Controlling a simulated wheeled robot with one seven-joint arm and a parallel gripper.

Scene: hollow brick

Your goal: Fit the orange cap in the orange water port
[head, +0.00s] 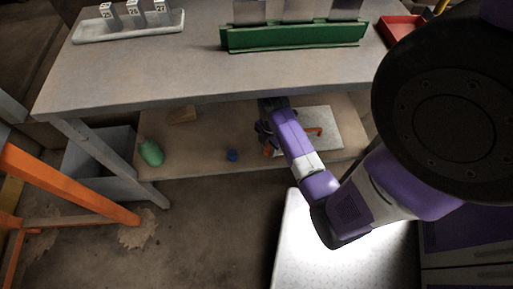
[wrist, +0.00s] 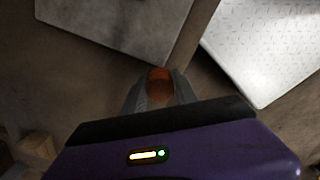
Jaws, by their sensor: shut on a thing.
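My gripper (wrist: 159,88) is shut on the orange cap (wrist: 160,84), which shows between the two fingertips in the wrist view. In the head view my gripper (head: 266,143) reaches in over the lower shelf, and a small orange patch (head: 268,150) at its tip appears to be the cap. To its right lies a pale grey slab (head: 330,145) with an orange part (head: 315,131) on it, partly hidden by my arm; I cannot tell whether this is the water port. The slab (wrist: 120,22) also shows in the wrist view, apart from the cap.
On the lower shelf (head: 205,158) are a green bottle (head: 151,152), a small blue item (head: 232,155) and a wooden block (head: 182,115). The tabletop (head: 170,75) is above my gripper. A white textured surface (wrist: 270,45) lies to the right. An orange frame (head: 65,185) stands left.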

